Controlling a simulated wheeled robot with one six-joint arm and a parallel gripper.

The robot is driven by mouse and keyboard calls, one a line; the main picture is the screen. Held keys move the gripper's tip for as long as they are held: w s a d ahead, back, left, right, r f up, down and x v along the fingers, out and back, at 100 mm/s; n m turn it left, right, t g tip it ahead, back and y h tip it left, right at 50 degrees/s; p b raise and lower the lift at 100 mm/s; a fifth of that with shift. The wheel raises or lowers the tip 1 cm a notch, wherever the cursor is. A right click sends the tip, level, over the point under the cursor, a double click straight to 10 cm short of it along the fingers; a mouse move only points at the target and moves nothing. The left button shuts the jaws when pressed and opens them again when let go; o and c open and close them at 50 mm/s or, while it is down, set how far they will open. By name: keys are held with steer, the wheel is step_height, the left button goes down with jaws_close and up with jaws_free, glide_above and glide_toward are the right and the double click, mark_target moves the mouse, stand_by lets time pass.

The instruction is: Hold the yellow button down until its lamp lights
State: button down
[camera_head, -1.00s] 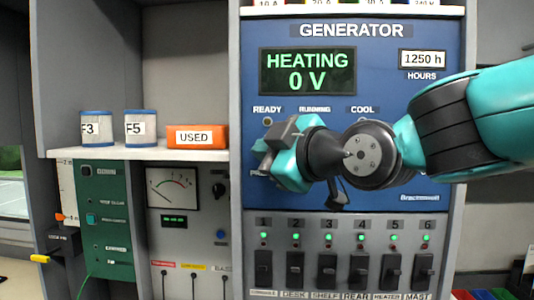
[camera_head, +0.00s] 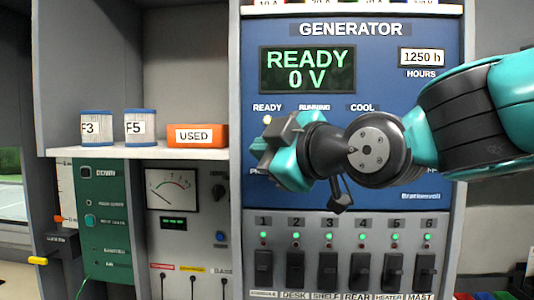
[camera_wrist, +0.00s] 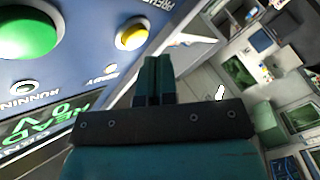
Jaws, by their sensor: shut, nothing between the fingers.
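The yellow button (camera_wrist: 132,35) shows in the wrist view, on the blue generator panel (camera_head: 400,110) and beside a big green button (camera_wrist: 28,35). In the head view my gripper hides it. The READY lamp (camera_head: 267,119) glows pale yellow; it also shows in the wrist view (camera_wrist: 110,70). The display (camera_head: 307,70) reads READY 0 V. My gripper (camera_wrist: 154,75) is shut and empty, its tips close beside the yellow button in the picture. I see no contact with it. In the head view my gripper (camera_head: 285,150) is in front of the panel's lower left.
A row of numbered breaker switches (camera_head: 330,270) sits below the panel, with green lamps above. At left, a shelf (camera_head: 140,152) holds two filters and an orange USED box (camera_head: 198,135). Below it are a meter (camera_head: 172,190) and a green unit (camera_head: 105,220).

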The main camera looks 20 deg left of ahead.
steer(key=shift+s, duration=0.1)
steer(key=shift+s+d+b, duration=0.2)
steer(key=shift+s+b, duration=0.25)
steer(key=shift+s, duration=0.35)
steer(key=shift+s+d+b, duration=0.2)
steer(key=shift+s+b, duration=0.3)
steer(key=shift+s, duration=0.25)
steer(key=shift+s+d+b, duration=0.2)
steer(key=shift+s+b, duration=0.25)
steer(key=shift+s, duration=0.35)
steer(key=d+f+m+g+h+b, duration=0.25)
steer(key=d+f+m+h, duration=0.5)
steer(key=d+f, duration=0.9)
steer(key=s+d+f+m+g+h, duration=0.3)
steer(key=s+d+f+m+g, duration=0.3)
steer(key=s+d+f, duration=0.6)
steer(key=shift+s+f+m, duration=0.15)
steer(key=shift+s+m, duration=0.4)
